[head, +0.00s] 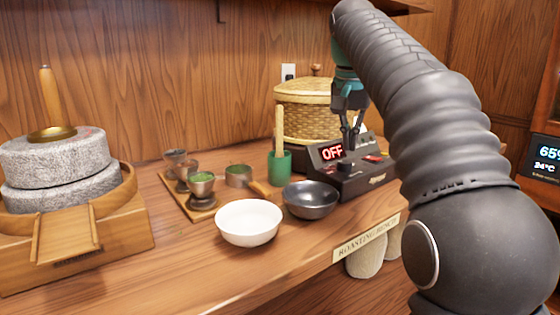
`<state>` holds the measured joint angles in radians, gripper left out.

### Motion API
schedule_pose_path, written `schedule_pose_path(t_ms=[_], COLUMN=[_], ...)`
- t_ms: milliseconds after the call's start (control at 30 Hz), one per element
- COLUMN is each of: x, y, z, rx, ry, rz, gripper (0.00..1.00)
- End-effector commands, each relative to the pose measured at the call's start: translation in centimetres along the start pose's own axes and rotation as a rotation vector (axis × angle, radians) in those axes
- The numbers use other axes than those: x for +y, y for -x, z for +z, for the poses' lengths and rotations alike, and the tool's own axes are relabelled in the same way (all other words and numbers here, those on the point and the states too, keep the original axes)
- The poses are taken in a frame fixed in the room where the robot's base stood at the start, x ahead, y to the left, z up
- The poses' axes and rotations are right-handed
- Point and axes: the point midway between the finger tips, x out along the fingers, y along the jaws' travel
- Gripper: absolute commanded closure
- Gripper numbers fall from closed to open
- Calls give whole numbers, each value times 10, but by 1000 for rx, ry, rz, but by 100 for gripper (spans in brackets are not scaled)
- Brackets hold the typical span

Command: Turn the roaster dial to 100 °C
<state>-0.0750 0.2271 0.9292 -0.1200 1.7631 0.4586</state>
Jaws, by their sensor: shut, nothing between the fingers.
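The roaster (376,184) is a dark box at the back right of the bench. Its red display (332,152) reads OFF. A dark round dial (346,166) sits on its sloped front, below and right of the display. My gripper (350,147) points down just above the dial, its thin dark fingers shut and empty. I cannot tell whether the fingertips touch the dial. My arm covers the area to the right of the roaster.
A dark bowl (310,201) and a white bowl (248,223) stand in front. A green cup (279,168) with a wooden tool is left of the roaster; a lidded basket (305,100) is behind. Small cups on a wooden tray (204,212) and a stone mill (58,160) are farther left.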

Motion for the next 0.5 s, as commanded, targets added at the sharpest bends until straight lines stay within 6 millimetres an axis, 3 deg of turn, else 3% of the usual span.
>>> schedule_pose_path(t_ms=[200, 500], x=[0, 0], y=[-30, -48], z=[8, 12], rx=[-1, 0], ry=[1, 1], rz=[0, 0], gripper=[100, 100])
